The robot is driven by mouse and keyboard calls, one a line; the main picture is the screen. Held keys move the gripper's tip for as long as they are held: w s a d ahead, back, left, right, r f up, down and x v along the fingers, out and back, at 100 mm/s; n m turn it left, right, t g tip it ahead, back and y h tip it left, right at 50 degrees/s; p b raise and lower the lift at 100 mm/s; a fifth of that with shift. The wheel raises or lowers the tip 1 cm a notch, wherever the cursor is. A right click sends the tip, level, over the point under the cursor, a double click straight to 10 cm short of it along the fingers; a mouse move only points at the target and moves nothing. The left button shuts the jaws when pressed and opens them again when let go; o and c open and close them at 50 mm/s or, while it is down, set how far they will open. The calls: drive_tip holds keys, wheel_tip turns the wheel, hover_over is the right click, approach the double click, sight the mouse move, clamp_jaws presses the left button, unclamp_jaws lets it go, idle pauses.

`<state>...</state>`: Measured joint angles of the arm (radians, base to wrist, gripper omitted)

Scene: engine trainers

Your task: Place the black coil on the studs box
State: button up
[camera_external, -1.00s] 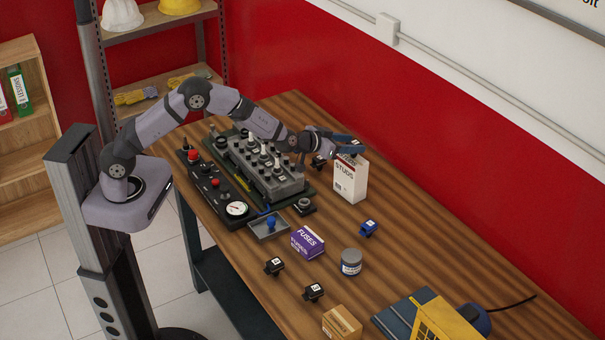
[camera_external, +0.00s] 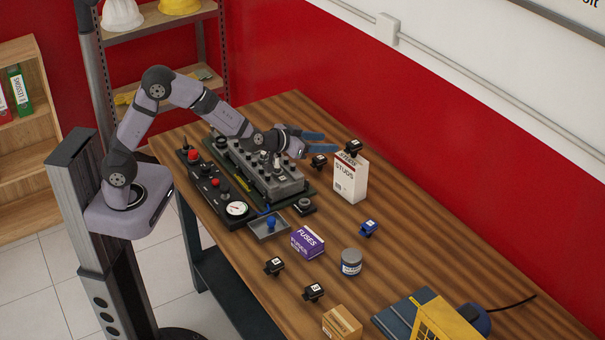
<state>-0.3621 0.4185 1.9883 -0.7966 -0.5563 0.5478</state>
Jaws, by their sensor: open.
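The studs box (camera_external: 350,180) is a white and red upright box near the back of the wooden table. A black coil (camera_external: 354,147) with a white label sits on top of it. My gripper (camera_external: 322,142) is open and empty, to the left of the box top, apart from the coil. Another black coil (camera_external: 319,161) stands on the table just left of the box. Two more black coils, one (camera_external: 274,266) and another (camera_external: 314,292), stand near the front edge.
The engine trainer (camera_external: 262,170) lies under my arm, with a control panel (camera_external: 212,185) beside it. A grey tray (camera_external: 268,228), purple fuses box (camera_external: 307,242), grey jar (camera_external: 351,262) and blue coil (camera_external: 368,228) stand nearer. The table right of the studs box is clear.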

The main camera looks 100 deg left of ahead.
drive_tip(key=shift+s+d, duration=0.15)
drive_tip(key=s+d+f+m+g+h, duration=0.1)
drive_tip(key=s+d+f+m+h, duration=0.15)
drive_tip(key=d, duration=0.55)
drive_tip(key=s+d+f+m+h, duration=0.1)
drive_tip(key=s+d+f+h, duration=0.15)
drive_tip(key=d, duration=0.45)
drive_tip(key=s+d+f+m+g+h, duration=0.1)
drive_tip(key=s+d+f+m+h, duration=0.15)
drive_tip(key=d, duration=0.55)
drive_tip(key=s+d+f+m+g+h, duration=0.1)
drive_tip(key=s+d+f+g, duration=0.1)
drive_tip(key=s, duration=0.9)
drive_tip(key=s+d+f+m+g+h, duration=0.1)
drive_tip(key=s+d+g, duration=0.3)
drive_tip(key=s, duration=0.7)
drive_tip(key=shift+s+d+f+m+g, duration=0.2)
drive_tip(key=shift+d+f+m+g, duration=0.1)
drive_tip(key=shift+f+m+g, duration=0.3)
